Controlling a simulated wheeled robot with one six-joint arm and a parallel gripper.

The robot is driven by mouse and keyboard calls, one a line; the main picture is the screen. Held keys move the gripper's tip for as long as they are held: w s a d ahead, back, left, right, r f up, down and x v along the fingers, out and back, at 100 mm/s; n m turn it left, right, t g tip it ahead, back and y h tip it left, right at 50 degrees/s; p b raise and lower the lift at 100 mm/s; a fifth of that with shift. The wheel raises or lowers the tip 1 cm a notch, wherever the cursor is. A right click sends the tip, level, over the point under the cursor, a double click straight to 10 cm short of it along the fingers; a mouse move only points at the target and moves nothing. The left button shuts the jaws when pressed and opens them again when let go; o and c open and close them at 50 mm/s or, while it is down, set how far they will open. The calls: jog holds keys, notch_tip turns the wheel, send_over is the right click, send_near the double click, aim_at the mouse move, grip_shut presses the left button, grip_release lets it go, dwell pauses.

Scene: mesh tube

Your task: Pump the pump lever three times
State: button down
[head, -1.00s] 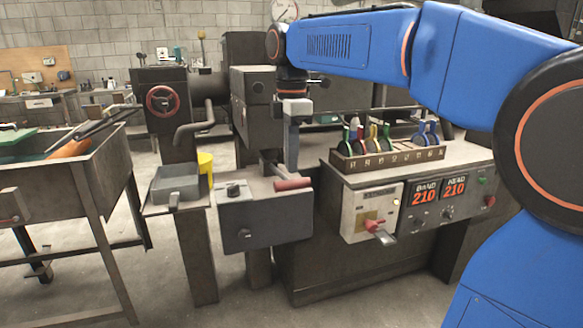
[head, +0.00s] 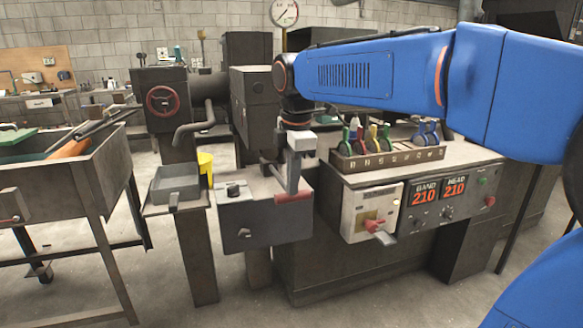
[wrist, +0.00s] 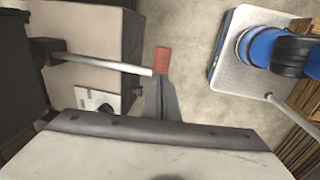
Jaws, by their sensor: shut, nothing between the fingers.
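The pump lever, a pale metal rod with a red grip (head: 296,197), is on top of the grey box (head: 265,225) at the front of the machine. In the wrist view its red grip (wrist: 162,60) shows at the end of the rod, which runs in from the left. My gripper (head: 291,190) is shut and empty, pointing down at the lever, its fingertips over the grip end and hiding part of the rod. The fingers (wrist: 160,98) overlap the grip's lower end in the wrist view; contact is likely but not certain.
A rack (head: 388,158) of colored-handled tools stands on the bench to the right, above a control panel (head: 440,205) with 210 displays.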

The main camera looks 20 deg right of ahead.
notch_tip(320, 180, down, 9)
jog(key=t, duration=0.1)
jog(key=shift+s, duration=0.45)
jog(key=v, duration=1.8)
jog(key=shift+r, duration=0.35)
